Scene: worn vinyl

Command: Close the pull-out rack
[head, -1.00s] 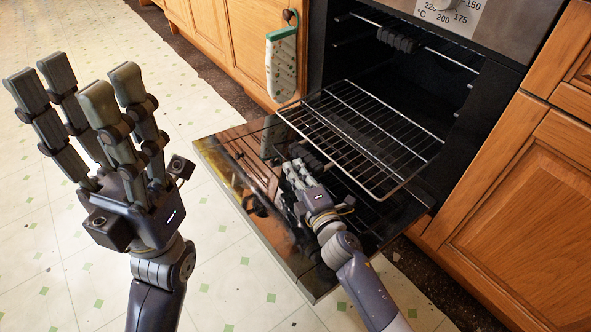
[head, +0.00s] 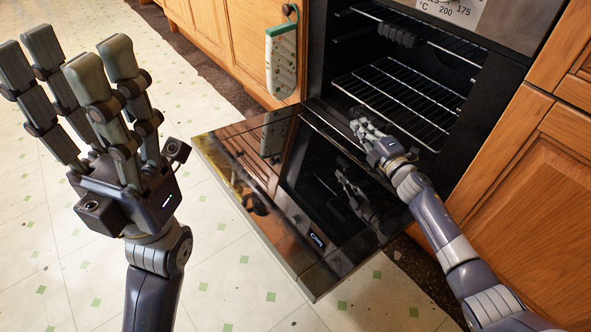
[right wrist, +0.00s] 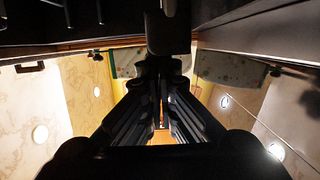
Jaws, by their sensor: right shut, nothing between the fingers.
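The pull-out rack (head: 392,98) is a wire grid inside the dark oven cavity in the head view. It lies within the cavity, and its front edge is near the oven opening. My right gripper (head: 362,128) is shut and empty, over the inner end of the open oven door by the rack's front edge. I cannot tell whether it touches the rack. In the right wrist view its dark fingers (right wrist: 162,85) show close together. My left gripper (head: 85,75) is raised at the left over the floor, fingers spread and empty.
The oven door (head: 300,215) hangs open and flat, with a glossy inner face that mirrors my arm. A patterned oven mitt (head: 281,65) hangs on the cabinet left of the oven. Wooden cabinets (head: 530,200) stand at the right. The floor at left is clear.

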